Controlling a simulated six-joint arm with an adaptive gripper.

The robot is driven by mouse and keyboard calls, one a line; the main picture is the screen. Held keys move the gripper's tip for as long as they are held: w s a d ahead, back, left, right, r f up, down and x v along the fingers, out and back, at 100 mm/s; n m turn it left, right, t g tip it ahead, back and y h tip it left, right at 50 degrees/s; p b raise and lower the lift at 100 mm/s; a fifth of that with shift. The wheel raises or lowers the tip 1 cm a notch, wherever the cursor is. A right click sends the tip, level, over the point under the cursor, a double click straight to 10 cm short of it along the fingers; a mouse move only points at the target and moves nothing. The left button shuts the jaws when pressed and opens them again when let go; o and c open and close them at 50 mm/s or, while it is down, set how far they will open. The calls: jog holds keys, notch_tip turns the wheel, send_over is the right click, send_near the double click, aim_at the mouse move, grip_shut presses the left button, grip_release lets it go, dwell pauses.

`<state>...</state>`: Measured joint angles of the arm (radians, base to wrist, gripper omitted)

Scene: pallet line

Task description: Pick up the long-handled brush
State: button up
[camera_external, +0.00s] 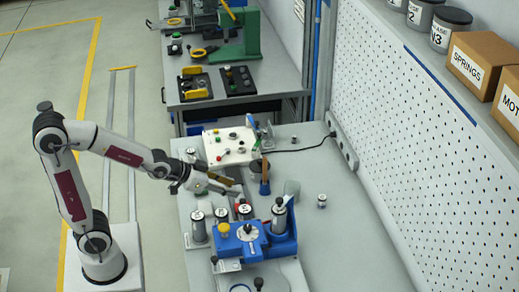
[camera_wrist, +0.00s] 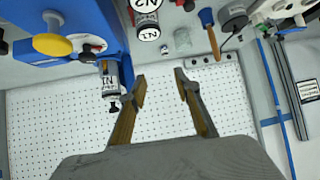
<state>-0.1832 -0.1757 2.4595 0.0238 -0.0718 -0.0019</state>
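What looks like the long-handled brush (camera_external: 265,171) has a brown handle and a blue lower part, and stands on the grey table behind the blue fixture. I cannot tell whether the blue part belongs to the brush or is a holder. It also shows in the wrist view (camera_wrist: 213,42), beyond and right of my fingertips. My gripper (camera_external: 237,187) is above the table, left of the brush and apart from it. In the wrist view my gripper (camera_wrist: 160,80) is open, with nothing between its fingers.
A blue fixture (camera_external: 280,245) and several labelled cylinders (camera_external: 198,226) stand in front of the brush. A white panel with knobs (camera_external: 230,147) is behind it. A clear cup (camera_external: 292,189) is close on its right. The table's right side is mostly free, up to the pegboard (camera_external: 420,120).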

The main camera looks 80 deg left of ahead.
jog(key=w+a+f+n+t+y, duration=0.1)
jog(key=w+a+f+t+y, duration=0.2)
jog(key=w+a, duration=0.55)
jog(key=n+t+y, duration=0.2)
jog(key=t, duration=0.1)
send_near(265, 160)
jog(key=shift+w+a+f, duration=0.25)
jog(key=shift+w+f, duration=0.15)
jog(key=shift+w, duration=0.25)
jog(key=shift+w+a+f, duration=0.25)
jog(key=shift+w+f, duration=0.15)
jog(key=shift+w, duration=0.2)
jog(key=shift+x, duration=1.3)
jog(key=shift+a+x, duration=0.15)
jog(key=shift+x, duration=1.15)
jog(key=shift+a+x, duration=0.15)
jog(key=shift+x, duration=1.15)
